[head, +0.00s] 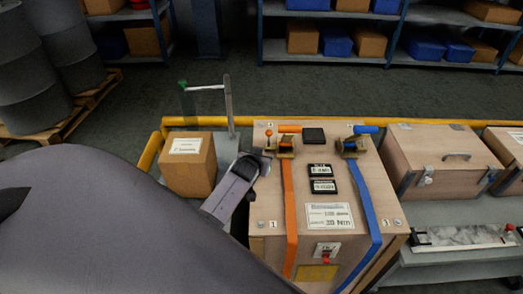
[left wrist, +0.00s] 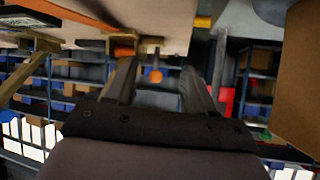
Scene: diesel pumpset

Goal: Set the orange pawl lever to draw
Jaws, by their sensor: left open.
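The orange pawl lever (head: 269,134) is a small rod with a round orange knob. It stands up at the left side of the orange strap's ratchet (head: 286,147), on top of a wooden crate (head: 270,215). My left gripper (head: 258,160) is beside the crate's left edge, just left of and nearer than the knob. In the left wrist view the left gripper (left wrist: 158,72) has its fingers apart. The orange knob (left wrist: 155,76) shows between them in the picture; I see no contact, and its depth between the fingers is unclear. My right gripper is not in view.
A blue ratchet (head: 352,147) and blue strap (head: 367,200) are at the crate's right. A cardboard box (head: 188,165) and an upright grey post (head: 229,105) stand left of my gripper. A latched wooden case (head: 435,160) is at the right. A yellow rail (head: 225,122) runs behind.

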